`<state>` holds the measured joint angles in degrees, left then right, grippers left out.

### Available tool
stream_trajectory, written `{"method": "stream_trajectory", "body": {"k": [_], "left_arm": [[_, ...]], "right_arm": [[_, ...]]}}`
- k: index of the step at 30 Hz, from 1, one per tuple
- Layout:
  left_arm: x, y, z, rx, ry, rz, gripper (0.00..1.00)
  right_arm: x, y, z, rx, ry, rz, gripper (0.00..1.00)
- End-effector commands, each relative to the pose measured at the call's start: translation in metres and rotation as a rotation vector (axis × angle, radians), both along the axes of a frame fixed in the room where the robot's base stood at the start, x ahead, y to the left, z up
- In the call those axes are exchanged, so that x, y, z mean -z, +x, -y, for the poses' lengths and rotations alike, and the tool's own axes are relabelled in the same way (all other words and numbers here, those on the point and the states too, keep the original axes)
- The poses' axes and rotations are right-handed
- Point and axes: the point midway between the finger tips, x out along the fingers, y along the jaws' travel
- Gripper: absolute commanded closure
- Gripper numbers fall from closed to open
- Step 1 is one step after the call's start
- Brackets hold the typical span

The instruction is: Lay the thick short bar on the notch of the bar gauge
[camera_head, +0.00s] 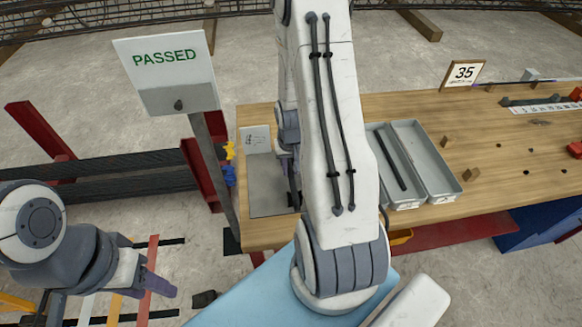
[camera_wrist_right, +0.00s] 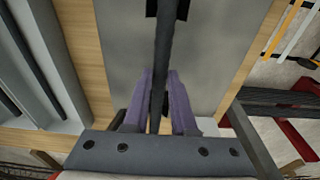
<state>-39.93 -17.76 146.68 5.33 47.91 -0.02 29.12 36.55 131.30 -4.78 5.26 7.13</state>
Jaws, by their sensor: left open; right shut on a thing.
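My right gripper (camera_wrist_right: 160,76) is shut on a dark, ribbed thick bar (camera_wrist_right: 163,45), which runs lengthwise between its purple fingers over a grey plate (camera_wrist_right: 110,35). Small black blocks (camera_wrist_right: 172,103) show beside or under the bar; I cannot tell whether it touches them or whether they belong to the gauge. In the head view the plate (camera_head: 268,192) lies at the table's left end, and my right arm hides most of the gripper and bar. I cannot clearly identify the notch. My left gripper (camera_head: 158,284) is open and empty at the lower left, away from the table.
A PASSED sign (camera_head: 165,65) on a post stands at the table's left.

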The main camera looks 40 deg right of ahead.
Motion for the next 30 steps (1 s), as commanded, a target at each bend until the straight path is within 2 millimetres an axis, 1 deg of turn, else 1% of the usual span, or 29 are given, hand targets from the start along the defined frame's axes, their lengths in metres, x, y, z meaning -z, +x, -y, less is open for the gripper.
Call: {"method": "stream_trajectory", "body": {"k": [7, 8, 9, 10, 18, 23, 26, 30], "left_arm": [[0.006, 0.0, 0.0, 0.0, 0.0, 0.0, 0.5], [0.005, 0.0, 0.0, 0.0, 0.0, 0.0, 0.5], [0.004, 0.0, 0.0, 0.0, 0.0, 0.0, 0.5], [0.004, 0.0, 0.0, 0.0, 0.0, 0.0, 0.5], [0.004, 0.0, 0.0, 0.0, 0.0, 0.0, 0.5], [-0.002, 0.0, 0.0, 0.0, 0.0, 0.0, 0.5], [-0.002, 0.0, 0.0, 0.0, 0.0, 0.0, 0.5], [-0.002, 0.0, 0.0, 0.0, 0.0, 0.0, 0.5]], "right_arm": [[0.006, 0.001, 0.0, 0.0, -0.001, 0.002, 1.0], [0.005, 0.0, 0.0, 0.0, 0.0, 0.0, 0.64], [0.005, 0.0, 0.0, 0.0, 0.0, 0.0, 0.49], [0.005, 0.0, 0.0, 0.0, 0.0, 0.0, 0.46], [0.004, 0.0, 0.0, 0.0, 0.0, 0.0, 0.46], [-0.005, 0.0, 0.0, 0.0, -0.001, 0.001, 0.46], [-0.021, -0.001, -0.001, -0.001, -0.004, 0.004, 0.46], [-0.051, -0.003, -0.003, -0.001, -0.004, 0.006, 0.46]]}}
